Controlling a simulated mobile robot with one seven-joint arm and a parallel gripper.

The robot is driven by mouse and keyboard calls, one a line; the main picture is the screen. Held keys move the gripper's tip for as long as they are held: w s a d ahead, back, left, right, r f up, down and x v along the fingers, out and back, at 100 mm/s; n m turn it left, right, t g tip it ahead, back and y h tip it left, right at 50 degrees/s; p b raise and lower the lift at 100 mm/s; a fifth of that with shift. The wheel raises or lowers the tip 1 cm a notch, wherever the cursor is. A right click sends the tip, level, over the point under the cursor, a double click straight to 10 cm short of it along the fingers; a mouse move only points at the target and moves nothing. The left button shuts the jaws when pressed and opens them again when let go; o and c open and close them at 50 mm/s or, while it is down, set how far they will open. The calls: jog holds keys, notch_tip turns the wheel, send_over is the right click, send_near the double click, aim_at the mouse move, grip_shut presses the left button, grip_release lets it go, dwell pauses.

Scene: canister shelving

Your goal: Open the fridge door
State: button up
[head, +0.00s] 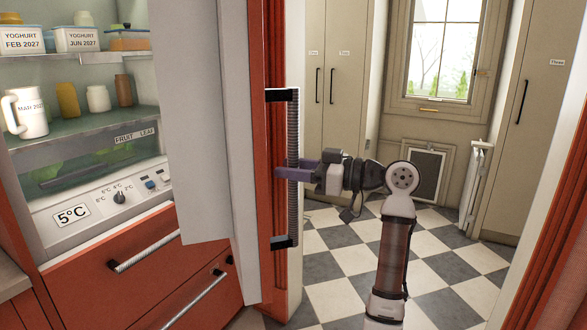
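The fridge door (189,120) stands well open in the head view, its pale inner side facing left and its red front seen at a steep angle. A long upright dark handle (293,215) is on the red front. My gripper (297,170) reaches in from the right at the handle's mid-height. Its purple fingers sit one on each side of the bar and appear closed on it. The far finger is partly hidden by the handle. The fridge inside (85,130) is in plain view at left, with shelves, jars and a drawer.
Red drawers (130,262) with metal handles lie below the fridge compartment. Beyond the door are a checkered floor (345,262), tall beige cupboards (340,80), a window (440,55) and a white radiator (474,190). A red-edged frame (545,240) bounds the right side. The floor between is clear.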

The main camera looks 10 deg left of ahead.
jog(key=s+d+b, duration=0.1)
jog(key=d+b, duration=0.2)
jog(key=d, duration=1)
jog(key=shift+s+d, duration=0.2)
jog(key=shift+d, duration=0.2)
